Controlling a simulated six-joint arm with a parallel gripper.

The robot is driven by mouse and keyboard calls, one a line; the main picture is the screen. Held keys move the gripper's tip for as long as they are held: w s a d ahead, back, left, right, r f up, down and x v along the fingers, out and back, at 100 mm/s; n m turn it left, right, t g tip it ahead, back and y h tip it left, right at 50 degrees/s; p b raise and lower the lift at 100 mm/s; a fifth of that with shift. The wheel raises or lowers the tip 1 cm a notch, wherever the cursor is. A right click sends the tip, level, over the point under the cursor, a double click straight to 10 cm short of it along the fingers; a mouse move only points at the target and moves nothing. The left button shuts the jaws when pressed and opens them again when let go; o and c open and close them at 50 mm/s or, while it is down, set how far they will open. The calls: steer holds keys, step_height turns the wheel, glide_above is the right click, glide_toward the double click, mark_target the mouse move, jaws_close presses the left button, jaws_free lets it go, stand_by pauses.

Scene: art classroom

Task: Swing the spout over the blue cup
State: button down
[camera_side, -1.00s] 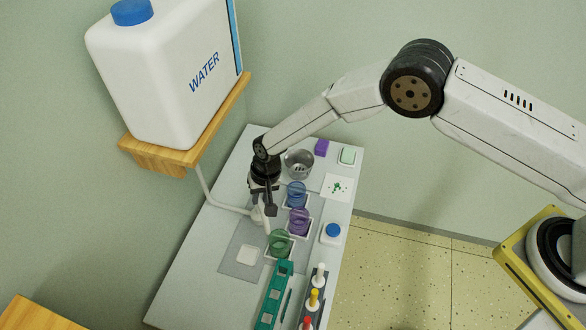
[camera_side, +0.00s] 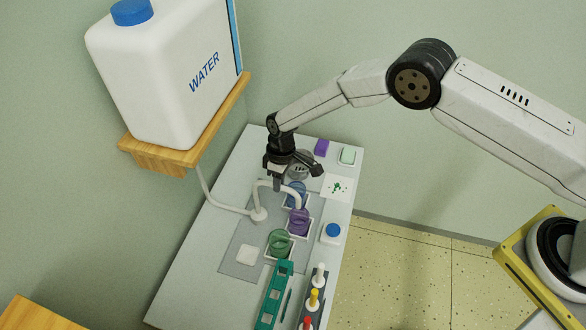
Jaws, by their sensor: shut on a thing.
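The white spout (camera_side: 281,188) rises from its round foot on the table and bends over to the right. Its open end shows at the far rim of the purple cup (camera_side: 299,224), just in front of the blue cup (camera_side: 299,187). The blue cup stands behind the purple one and is partly hidden by the spout and my gripper. My gripper (camera_side: 277,184) points down and is shut on the spout's upper arm. The green cup (camera_side: 280,243) stands nearest the camera in the row.
A white WATER tank (camera_side: 160,85) sits on a wooden shelf (camera_side: 160,157) at left, with a pipe running down to the spout.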

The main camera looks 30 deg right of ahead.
steer(key=shift+w+d+n+g+h, duration=0.15)
steer(key=shift+w+d+n+h, duration=0.2)
steer(key=shift+w+n, duration=0.85)
steer(key=shift+w+d+n+g+h, duration=0.1)
steer(key=shift+w+d+n, duration=0.4)
steer(key=shift+n, duration=1.3)
steer(key=shift+w+d+n+g+h, duration=0.15)
steer(key=shift+w+d+n+h, duration=0.15)
steer(key=shift+w+n, duration=0.9)
steer(key=shift+s+n, duration=0.2)
steer(key=shift+n, duration=0.3)
steer(key=c, duration=0.6)
jaws_free()
steer(key=shift+r, duration=0.1)
steer(key=shift+w+r, duration=0.25)
steer(key=shift+r, duration=1)
steer(key=shift+w+r, duration=0.25)
steer(key=shift+r, duration=0.95)
steer(key=shift+w+r, duration=0.25)
steer(key=shift+r, duration=1)
